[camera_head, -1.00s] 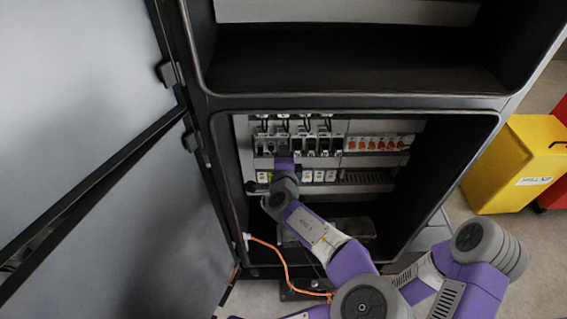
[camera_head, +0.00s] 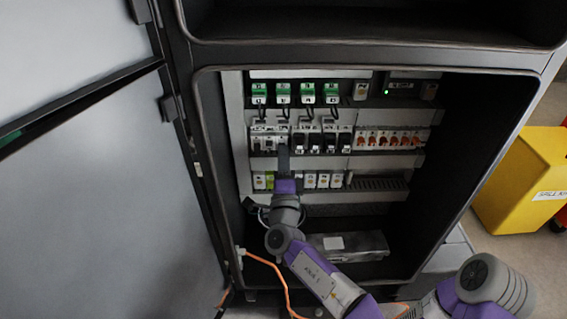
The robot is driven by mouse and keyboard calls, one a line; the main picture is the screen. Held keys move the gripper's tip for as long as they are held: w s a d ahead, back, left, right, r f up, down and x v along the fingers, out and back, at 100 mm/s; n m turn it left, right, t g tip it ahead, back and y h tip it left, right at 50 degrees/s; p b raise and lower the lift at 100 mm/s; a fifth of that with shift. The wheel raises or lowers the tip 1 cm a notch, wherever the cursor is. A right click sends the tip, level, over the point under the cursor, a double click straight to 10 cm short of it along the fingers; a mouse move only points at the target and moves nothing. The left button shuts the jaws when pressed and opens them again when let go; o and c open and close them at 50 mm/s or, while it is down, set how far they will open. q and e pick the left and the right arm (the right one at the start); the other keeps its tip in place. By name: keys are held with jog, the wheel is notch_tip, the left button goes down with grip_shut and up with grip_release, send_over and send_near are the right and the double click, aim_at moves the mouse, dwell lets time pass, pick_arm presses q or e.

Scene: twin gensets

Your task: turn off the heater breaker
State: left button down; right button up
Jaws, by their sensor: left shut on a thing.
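A row of breakers sits on the middle rail inside the open cabinet. At its left end is a white-grey breaker block (camera_head: 264,138), beside several dark breakers (camera_head: 330,140) and then several with orange levers (camera_head: 390,140). I cannot read which one is labelled heater. My left gripper (camera_head: 284,156) is at the lower right edge of the white-grey block, pointing up at it. Its jaws are shut on a small part there, which they hide. My right gripper is out of view; a purple and grey link of mine shows at the lower right.
Green-topped modules (camera_head: 308,93) with black wires sit above the row. White terminal modules (camera_head: 323,181) sit below. The cabinet door (camera_head: 90,200) stands open at the left. An orange cable (camera_head: 268,266) hangs at the lower left. A yellow bin (camera_head: 515,190) stands outside at the right.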

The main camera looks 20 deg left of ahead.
pick_arm(q)
jog(key=shift+f+t, duration=0.15)
jog(key=shift+t, duration=0.25)
jog(key=c, duration=1.2)
grip_release()
